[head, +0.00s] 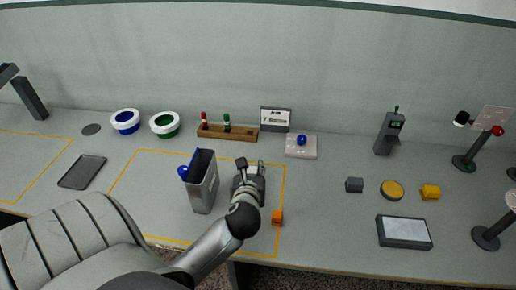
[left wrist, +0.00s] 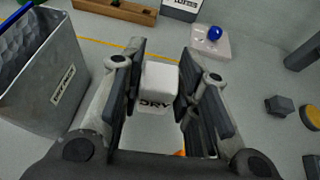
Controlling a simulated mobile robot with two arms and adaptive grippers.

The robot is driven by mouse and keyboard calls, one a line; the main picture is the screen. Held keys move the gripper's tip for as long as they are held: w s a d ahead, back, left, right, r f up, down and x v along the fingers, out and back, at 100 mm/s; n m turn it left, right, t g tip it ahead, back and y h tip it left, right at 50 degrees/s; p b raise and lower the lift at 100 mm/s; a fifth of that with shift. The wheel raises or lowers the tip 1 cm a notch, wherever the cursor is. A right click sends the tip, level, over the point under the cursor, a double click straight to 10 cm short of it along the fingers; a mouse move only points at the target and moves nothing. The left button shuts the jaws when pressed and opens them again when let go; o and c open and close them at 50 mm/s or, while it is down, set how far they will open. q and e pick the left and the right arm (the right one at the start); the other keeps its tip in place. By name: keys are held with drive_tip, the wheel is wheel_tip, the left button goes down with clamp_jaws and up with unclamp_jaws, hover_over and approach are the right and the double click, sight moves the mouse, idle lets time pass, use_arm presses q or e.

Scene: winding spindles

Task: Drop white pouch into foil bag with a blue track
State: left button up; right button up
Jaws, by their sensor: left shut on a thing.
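The foil bag (head: 204,187) is a tall grey open-topped bag with a blue track along its top edge and a blue knob at its left. It stands upright inside the yellow outline and shows at the left of the left wrist view (left wrist: 45,80). My left gripper (head: 249,170) is just right of the bag, apart from it. In the left wrist view its fingers (left wrist: 162,62) are shut on a small white pouch (left wrist: 158,80) marked "DRY". In the head view the gripper hides the pouch. My right gripper is not in view.
An orange cube (head: 277,218) lies right of my left arm. Behind are a wooden rack (head: 228,134) with red and green pieces, a sign (head: 276,117) and a pale block with a blue ball (head: 301,146). A framed panel (head: 404,231) lies at the right.

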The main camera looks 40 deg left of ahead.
use_arm(q)
drive_tip(key=s+a+r+p, duration=0.2)
drive_tip(key=s+a+p, duration=0.2)
drive_tip(key=a, duration=0.3)
drive_tip(key=s+a+r+p, duration=0.3)
drive_tip(key=a+p, duration=0.2)
drive_tip(key=a, duration=0.2)
drive_tip(key=shift+s+a, duration=0.4)
drive_tip(key=shift+w, duration=0.1)
drive_tip(key=shift+w+a, duration=0.4)
drive_tip(key=shift+w, duration=0.1)
drive_tip(key=shift+f, duration=0.1)
drive_tip(key=shift+f+b, duration=1)
drive_tip(key=shift+f, duration=0.5)
drive_tip(key=o, duration=0.9)
drive_tip(key=shift+o, duration=0.2)
